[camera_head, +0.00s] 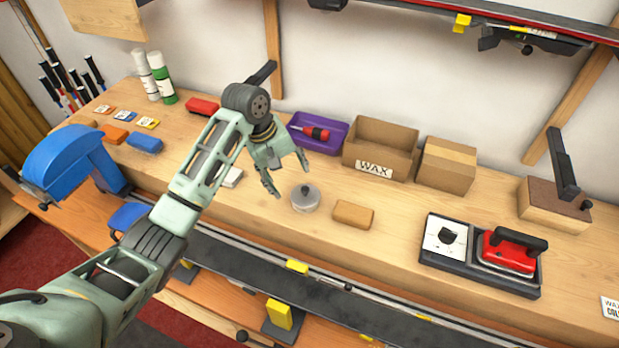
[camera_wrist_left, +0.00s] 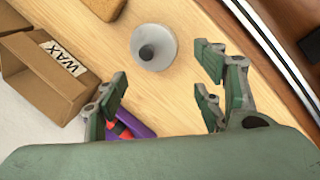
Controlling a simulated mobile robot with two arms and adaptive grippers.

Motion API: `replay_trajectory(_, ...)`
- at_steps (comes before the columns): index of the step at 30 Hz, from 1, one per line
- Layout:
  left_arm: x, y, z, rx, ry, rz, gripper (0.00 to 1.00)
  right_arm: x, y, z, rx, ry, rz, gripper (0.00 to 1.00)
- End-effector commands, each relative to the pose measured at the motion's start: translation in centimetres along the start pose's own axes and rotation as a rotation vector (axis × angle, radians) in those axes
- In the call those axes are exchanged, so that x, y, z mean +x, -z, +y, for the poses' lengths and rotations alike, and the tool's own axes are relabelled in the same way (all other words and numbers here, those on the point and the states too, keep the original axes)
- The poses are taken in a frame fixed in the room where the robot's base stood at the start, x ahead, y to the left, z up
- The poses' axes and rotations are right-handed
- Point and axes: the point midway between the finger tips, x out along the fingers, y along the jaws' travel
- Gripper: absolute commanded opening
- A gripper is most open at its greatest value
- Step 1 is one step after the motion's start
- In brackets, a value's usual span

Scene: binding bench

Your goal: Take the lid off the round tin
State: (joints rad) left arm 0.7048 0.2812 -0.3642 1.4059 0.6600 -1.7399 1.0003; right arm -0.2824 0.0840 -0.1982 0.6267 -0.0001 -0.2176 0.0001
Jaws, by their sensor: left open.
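The round tin (camera_head: 304,204) stands on the wooden bench with its lid (camera_head: 306,191) on top. The lid is grey with a dark round knob. In the left wrist view the lid (camera_wrist_left: 154,47) lies beyond the fingertips, a little left of the line between the right-hand fingers and the left-hand finger. My left gripper (camera_head: 288,178) is open and empty, just left of the tin and above the bench, not touching it. In the left wrist view the left gripper (camera_wrist_left: 163,82) shows its fingers spread wide. My right gripper is not in view.
A tan block (camera_head: 353,214) lies close right of the tin. Behind are a purple tray (camera_head: 330,146) with a red-handled tool, an open WAX box (camera_head: 379,148) and a closed carton (camera_head: 446,165). A red iron (camera_head: 511,253) stands to the right. A ski runs along the front.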

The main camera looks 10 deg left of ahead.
Motion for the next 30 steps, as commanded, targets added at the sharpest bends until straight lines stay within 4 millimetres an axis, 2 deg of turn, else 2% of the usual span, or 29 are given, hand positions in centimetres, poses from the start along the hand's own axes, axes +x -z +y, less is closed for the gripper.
replay_trajectory(3,0.6,-0.3,0.2,0.001,0.000,-0.006,0.63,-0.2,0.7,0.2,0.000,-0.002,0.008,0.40)
replay_trajectory(5,1.2,-0.3,0.2,0.001,-0.001,-0.007,0.63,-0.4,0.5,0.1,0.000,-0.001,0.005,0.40)
replay_trajectory(12,3.7,-0.7,0.3,0.001,0.001,-0.006,0.63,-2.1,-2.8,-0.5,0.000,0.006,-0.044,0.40)
replay_trajectory(16,5.8,-1.1,0.4,0.001,0.001,-0.006,0.63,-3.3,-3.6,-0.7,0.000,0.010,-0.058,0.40)
replay_trajectory(21,7.6,-1.0,0.3,0.001,0.000,-0.003,0.63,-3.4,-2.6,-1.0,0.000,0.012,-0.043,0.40)
replay_trajectory(27,7.9,-1.0,0.3,0.003,-0.001,-0.002,0.63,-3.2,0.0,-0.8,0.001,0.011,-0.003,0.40)
replay_trajectory(29,7.9,-1.0,0.3,0.002,-0.001,-0.002,0.63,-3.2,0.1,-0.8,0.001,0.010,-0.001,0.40)
replay_trajectory(30,7.9,-1.0,0.3,0.002,-0.001,-0.002,0.59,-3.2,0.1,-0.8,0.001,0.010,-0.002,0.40)
